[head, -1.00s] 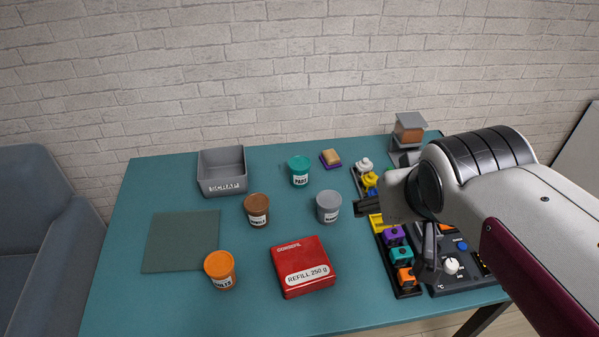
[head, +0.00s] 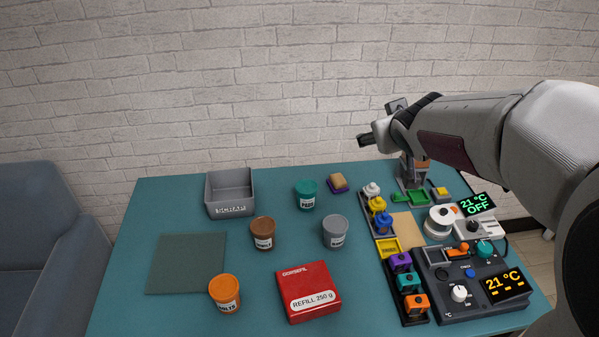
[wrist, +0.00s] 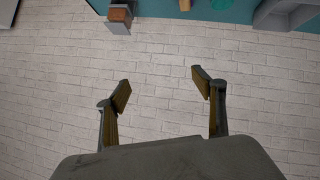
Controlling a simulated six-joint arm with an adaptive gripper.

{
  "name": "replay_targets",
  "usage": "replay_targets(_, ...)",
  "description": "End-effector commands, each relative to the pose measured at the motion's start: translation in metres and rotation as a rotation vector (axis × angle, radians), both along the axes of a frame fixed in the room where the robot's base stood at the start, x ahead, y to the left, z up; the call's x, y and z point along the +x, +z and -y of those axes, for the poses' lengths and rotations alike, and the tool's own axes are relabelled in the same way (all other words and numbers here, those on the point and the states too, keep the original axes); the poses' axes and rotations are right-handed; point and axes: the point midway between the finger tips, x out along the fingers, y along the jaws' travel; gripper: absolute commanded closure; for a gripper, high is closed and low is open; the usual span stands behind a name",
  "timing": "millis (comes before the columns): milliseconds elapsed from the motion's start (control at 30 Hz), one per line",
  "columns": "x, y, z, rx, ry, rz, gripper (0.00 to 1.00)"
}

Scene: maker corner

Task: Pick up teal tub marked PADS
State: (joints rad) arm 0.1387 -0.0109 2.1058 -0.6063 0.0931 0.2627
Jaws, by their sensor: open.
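The teal tub (head: 306,194) stands upright on the teal table, left of the small sponge, with a white label on its front too small to read surely now. My gripper (head: 366,140) is raised high near the back of the table, to the right of the tub and well apart from it. In the wrist view my gripper (wrist: 160,90) has its two fingers spread wide with nothing between them, against the brick wall. A teal piece at the top edge of the wrist view (wrist: 221,3) may be the tub, mostly cut off.
A grey SCRAP bin (head: 230,211) stands left of the tub. A brown tub (head: 263,233), grey tub (head: 335,231), orange tub (head: 225,294) and red box (head: 307,291) stand nearer. A sponge (head: 338,182) lies right of the tub. A control panel (head: 475,283) fills the right.

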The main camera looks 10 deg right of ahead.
Motion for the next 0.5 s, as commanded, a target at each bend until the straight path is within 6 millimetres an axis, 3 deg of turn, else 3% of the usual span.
replay_targets(200,0.047,-0.016,0.001,-0.013,0.072,0.042,0.31)
replay_targets(500,0.102,-0.046,-0.006,-0.007,0.189,0.092,0.31)
